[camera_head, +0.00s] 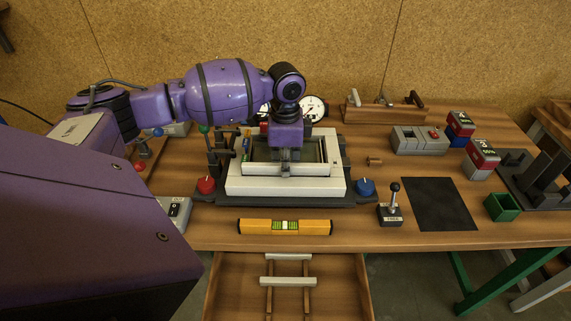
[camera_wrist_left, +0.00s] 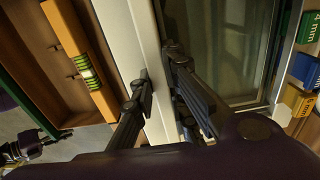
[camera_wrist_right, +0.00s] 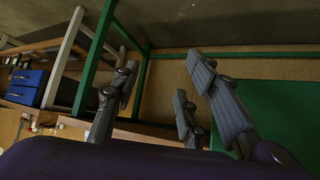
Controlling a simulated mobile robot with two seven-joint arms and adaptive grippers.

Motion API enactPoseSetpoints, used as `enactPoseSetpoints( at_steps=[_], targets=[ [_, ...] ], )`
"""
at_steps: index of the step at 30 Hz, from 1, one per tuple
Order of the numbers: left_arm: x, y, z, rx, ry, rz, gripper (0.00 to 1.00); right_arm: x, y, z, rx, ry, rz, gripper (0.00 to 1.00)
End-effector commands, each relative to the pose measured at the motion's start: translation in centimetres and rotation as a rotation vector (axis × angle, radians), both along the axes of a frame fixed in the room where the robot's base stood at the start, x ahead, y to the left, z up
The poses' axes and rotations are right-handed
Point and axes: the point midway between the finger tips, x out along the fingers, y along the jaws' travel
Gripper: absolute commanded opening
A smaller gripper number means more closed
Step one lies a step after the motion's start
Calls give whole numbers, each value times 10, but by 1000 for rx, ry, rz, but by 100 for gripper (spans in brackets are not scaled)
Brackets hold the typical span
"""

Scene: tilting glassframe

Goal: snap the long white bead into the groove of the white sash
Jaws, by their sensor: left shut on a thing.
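The white sash (camera_head: 236,186) lies flat in a dark fixture on the bench. A long white bead (camera_head: 310,170) lies along the inner edge of its front rail; whether it is seated in the groove cannot be told. My left gripper (camera_head: 285,168) points down over that edge. In the left wrist view its fingers (camera_wrist_left: 158,78) are shut on the bead (camera_wrist_left: 150,40), one on each side, beside the sash rail (camera_wrist_left: 122,30). My right gripper (camera_wrist_right: 155,85) is open and empty in its wrist view, and is outside the head view.
An open drawer (camera_head: 230,290) in front holds shorter white bars (camera_head: 288,281) on wooden rails. A yellow level (camera_head: 285,227) lies before the sash. Red (camera_head: 206,185) and blue (camera_head: 365,186) knobs flank the fixture. A lever box (camera_head: 390,210) and black mat (camera_head: 432,204) are at right.

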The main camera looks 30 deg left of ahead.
Motion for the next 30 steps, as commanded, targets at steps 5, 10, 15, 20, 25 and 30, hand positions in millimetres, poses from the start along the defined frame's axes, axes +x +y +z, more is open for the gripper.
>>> enactPoseSetpoints(
  at_steps=[5,10,15,20,25,30],
  targets=[
    [0,0,0,0,0,0,0,0,0,0,0,0,0,40],
    [0,0,1,0,-1,0,0,1,0,1,0,-2,0,40],
    [1,0,1,-1,-3,0,0,4,0,5,0,-10,0,40],
    [1,0,1,0,-2,1,0,6,0,7,0,-15,-1,40],
    [0,0,0,1,-1,0,0,5,0,7,0,-14,-1,40],
    [0,0,0,0,0,0,0,5,0,6,0,-14,-1,40]
  ],
)
